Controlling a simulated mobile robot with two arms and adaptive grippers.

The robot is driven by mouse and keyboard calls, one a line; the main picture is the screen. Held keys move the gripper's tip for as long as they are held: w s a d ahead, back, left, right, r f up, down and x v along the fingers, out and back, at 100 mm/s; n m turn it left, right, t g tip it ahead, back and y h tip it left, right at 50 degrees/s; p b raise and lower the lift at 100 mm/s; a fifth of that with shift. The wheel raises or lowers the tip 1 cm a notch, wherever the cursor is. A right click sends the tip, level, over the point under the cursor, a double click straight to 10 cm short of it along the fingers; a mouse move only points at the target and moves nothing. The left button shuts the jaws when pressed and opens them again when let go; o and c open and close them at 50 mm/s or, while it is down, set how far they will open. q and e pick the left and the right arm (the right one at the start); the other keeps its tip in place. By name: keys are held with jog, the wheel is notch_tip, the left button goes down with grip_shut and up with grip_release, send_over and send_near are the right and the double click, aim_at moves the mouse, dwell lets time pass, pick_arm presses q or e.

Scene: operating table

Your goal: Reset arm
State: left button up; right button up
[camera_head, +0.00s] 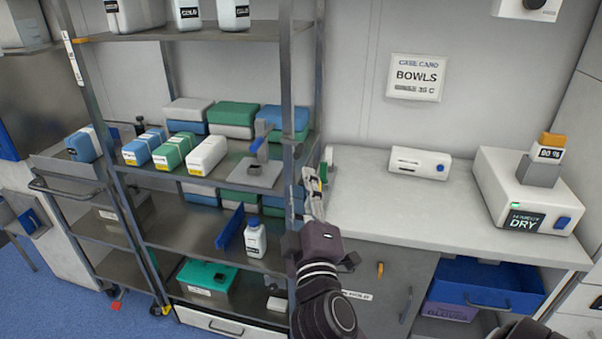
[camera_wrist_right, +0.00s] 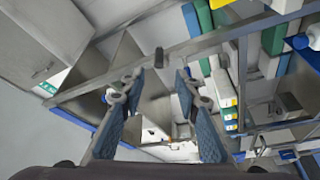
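My right gripper (camera_head: 313,188) is raised in front of the right post of the metal shelf rack (camera_head: 300,100), pointing away from me. The right wrist view shows its two blue-grey padded fingers (camera_wrist_right: 160,88) apart, with nothing held between them. In the head view the fingers overlap the rack post and the left end of the counter; I cannot tell whether they touch either. My left gripper is not in view.
The rack holds several wrapped packs (camera_head: 205,155) and a white bottle (camera_head: 255,238). Right of my arm is a counter (camera_head: 400,205) with a white box (camera_head: 420,162) and a dryer unit (camera_head: 525,195). A blue drawer (camera_head: 490,283) stands open below. The counter's front middle is clear.

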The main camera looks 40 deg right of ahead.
jog(key=shift+s+a+f, duration=0.1)
jog(key=shift+s+a, duration=0.15)
jog(key=shift+s, duration=0.25)
